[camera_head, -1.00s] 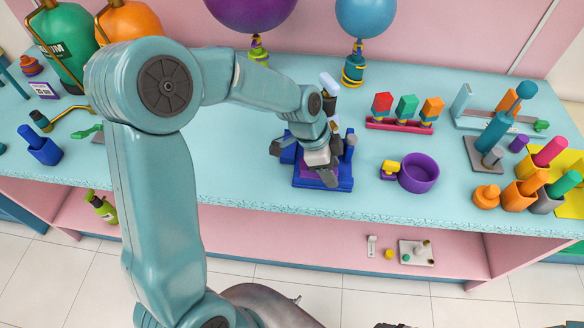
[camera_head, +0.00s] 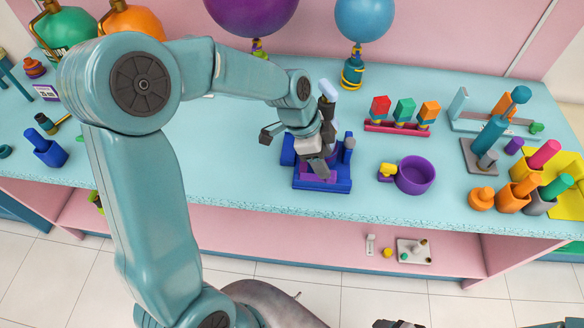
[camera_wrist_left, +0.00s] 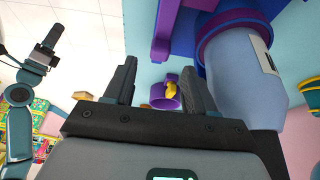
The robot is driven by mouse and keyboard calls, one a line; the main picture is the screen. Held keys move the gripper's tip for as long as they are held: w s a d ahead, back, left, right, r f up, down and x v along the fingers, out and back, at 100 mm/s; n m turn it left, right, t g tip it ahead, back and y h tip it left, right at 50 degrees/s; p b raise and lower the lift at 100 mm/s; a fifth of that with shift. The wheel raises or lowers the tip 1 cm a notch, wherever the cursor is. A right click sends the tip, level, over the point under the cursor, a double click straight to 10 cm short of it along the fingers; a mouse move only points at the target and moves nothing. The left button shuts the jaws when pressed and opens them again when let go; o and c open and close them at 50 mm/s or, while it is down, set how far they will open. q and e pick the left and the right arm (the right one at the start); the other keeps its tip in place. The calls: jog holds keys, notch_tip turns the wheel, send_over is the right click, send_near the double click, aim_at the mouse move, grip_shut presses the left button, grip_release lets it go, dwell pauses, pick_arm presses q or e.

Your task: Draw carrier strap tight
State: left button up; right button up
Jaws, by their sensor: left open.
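The blue carrier (camera_head: 343,184) with a purple inner part sits near the front edge of the bench. The gripper hides much of the carrier, and I cannot pick out the strap. What seems to be my right gripper (camera_wrist_left: 48,45) shows far off in the wrist view; its jaws are unclear.
A purple bowl (camera_head: 415,176) and a small yellow-topped piece (camera_head: 387,172) stand to the right. A pink rack (camera_head: 398,128) with coloured blocks is behind them. A blue holder (camera_head: 47,152) stands at left. Bench between holder and carrier is largely clear.

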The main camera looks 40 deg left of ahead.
pick_arm(q)
jog(key=p+v, duration=0.5)
jog(key=v, duration=0.6)
dwell(0.5)
dwell(0.4)
jog(key=shift+s, duration=0.1)
dwell(0.3)
